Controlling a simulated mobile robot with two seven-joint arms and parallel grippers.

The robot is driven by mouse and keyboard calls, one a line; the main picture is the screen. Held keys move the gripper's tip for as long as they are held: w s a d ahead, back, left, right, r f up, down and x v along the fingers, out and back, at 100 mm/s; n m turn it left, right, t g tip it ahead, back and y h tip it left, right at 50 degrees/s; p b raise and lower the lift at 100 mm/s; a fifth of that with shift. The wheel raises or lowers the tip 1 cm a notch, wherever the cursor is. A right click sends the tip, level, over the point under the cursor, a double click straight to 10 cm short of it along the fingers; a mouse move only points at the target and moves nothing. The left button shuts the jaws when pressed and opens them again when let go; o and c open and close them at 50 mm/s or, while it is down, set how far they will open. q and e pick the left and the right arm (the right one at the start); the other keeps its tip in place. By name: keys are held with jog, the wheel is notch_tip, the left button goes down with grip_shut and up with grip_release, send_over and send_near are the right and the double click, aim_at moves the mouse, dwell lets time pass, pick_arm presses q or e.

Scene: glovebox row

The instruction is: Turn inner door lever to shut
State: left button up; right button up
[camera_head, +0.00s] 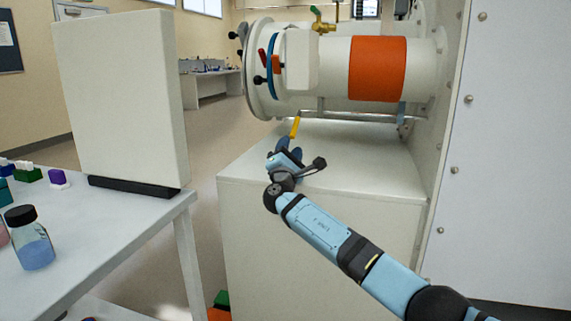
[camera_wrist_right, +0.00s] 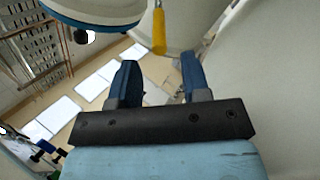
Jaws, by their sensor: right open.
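A yellow lever (camera_head: 295,127) hangs down, slightly tilted, below the white cylindrical chamber (camera_head: 331,66). It also shows in the right wrist view (camera_wrist_right: 158,32), at the top and between the lines of my two fingers. My right gripper (camera_head: 287,146) is open and empty just below the lever, over the white cabinet top. Its blue fingertips (camera_wrist_right: 160,70) point toward the lever, whose lower end appears just beyond them. I cannot tell whether they touch. A red lever (camera_head: 262,58) sits at the chamber's left end. My left gripper is not in view.
The white cabinet top (camera_head: 370,165) lies under my right arm. A horizontal metal rod (camera_head: 350,115) runs below the chamber. A riveted wall panel (camera_head: 500,150) stands right. A table (camera_head: 110,240) with a bottle (camera_head: 33,238) and a tall white panel (camera_head: 122,97) stands left.

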pick_arm(q)
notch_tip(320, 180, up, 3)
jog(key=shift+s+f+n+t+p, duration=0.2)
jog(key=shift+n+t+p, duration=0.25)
jog(key=shift+p, duration=0.45)
pick_arm(e)
jog(key=v, duration=0.8)
jog(key=shift+f, duration=0.1)
